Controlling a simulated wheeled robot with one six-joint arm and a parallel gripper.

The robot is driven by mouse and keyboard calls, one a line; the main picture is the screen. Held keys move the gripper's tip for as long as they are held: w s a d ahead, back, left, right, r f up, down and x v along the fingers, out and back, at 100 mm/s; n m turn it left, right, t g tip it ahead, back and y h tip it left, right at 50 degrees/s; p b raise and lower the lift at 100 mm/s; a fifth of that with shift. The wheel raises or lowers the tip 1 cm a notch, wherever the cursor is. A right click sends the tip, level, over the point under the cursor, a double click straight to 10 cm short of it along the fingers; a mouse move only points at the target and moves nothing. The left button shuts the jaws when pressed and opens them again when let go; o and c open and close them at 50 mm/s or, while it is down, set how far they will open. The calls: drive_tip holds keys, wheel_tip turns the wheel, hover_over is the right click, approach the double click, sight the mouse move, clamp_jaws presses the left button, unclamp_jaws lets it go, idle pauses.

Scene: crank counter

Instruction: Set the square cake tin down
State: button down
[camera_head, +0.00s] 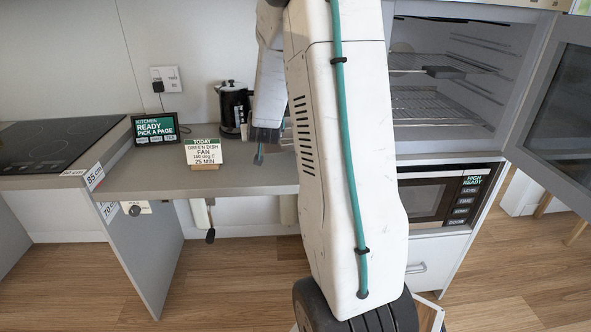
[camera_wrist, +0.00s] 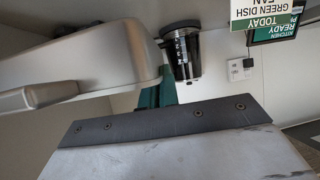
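In the wrist view a grey, metallic thing with a rounded corner and a raised lip, which looks like the square cake tin (camera_wrist: 95,58), fills the upper left. It meets the teal fingers of my gripper (camera_wrist: 160,92), which look close together on its edge. Their tips are partly hidden by the tin. In the head view my gripper (camera_head: 259,154) is over the counter, in front of the kettle. My white arm hides most of what is to its right there, and only a grey sliver of the tin (camera_head: 287,133) seems to show. I cannot tell whether the tin touches the counter.
A black kettle (camera_head: 234,106) stands behind my gripper. A card sign (camera_head: 203,153) and a tablet (camera_head: 155,129) stand to the left on the counter (camera_head: 150,176), beside a hob (camera_head: 50,143). An oven (camera_head: 455,85) with racks is open at the right, its door (camera_head: 562,110) swung out.

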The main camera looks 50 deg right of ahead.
drive_tip(key=shift+m+g+h, duration=0.6)
drive_tip(key=shift+m, duration=0.1)
drive_tip(key=s+d, duration=0.4)
drive_tip(key=s+d+f, duration=0.1)
drive_tip(key=s+d, duration=0.1)
drive_tip(key=s, duration=0.1)
drive_tip(key=shift+d, duration=0.2)
drive_tip(key=f, duration=0.5)
drive_tip(key=shift+s+d, duration=0.25)
drive_tip(key=shift+s, duration=0.1)
drive_tip(key=shift+f, duration=2.55)
drive_tip(key=shift+f, duration=0.15)
drive_tip(key=c, duration=1.7)
unclamp_jaws()
